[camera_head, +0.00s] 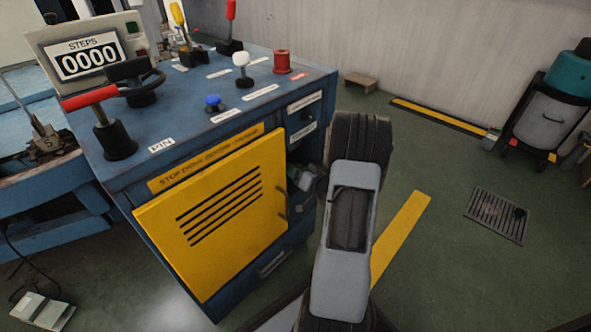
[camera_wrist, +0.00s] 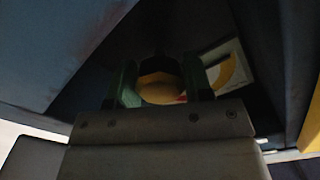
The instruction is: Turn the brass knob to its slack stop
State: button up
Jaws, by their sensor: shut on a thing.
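The brass knob (camera_wrist: 160,92) shows in the wrist view, dim and in shadow, between the two green fingers of my gripper (camera_wrist: 161,80). My gripper is shut on it. Beside the knob, to the right, is a pale plate (camera_wrist: 225,68) with a yellow curved band; a small red mark shows near the right finger. I cannot read the knob's angle. In the head view my gripper (camera_head: 303,180) reaches in at the right edge of the yellow door (camera_head: 205,215), and the knob is hidden.
The blue cabinet (camera_head: 190,110) carries a STEPS counter (camera_head: 88,60) reading 0000, a red-handled lever (camera_head: 108,125), a blue knob (camera_head: 213,103), a white knob (camera_head: 241,68) and a red spool-like part (camera_head: 282,62). Green floor with a drain grate (camera_head: 496,214) lies to the right.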

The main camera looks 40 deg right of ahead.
jog(key=o, duration=0.9)
jog(key=s+p, duration=0.1)
jog(key=s, duration=0.3)
jog(key=s+d+p, duration=0.1)
jog(key=s, duration=0.4)
jog(key=s+d+p, duration=0.1)
jog(key=s, duration=0.3)
jog(key=shift+s+d, duration=0.25)
jog(key=shift+s, duration=0.05)
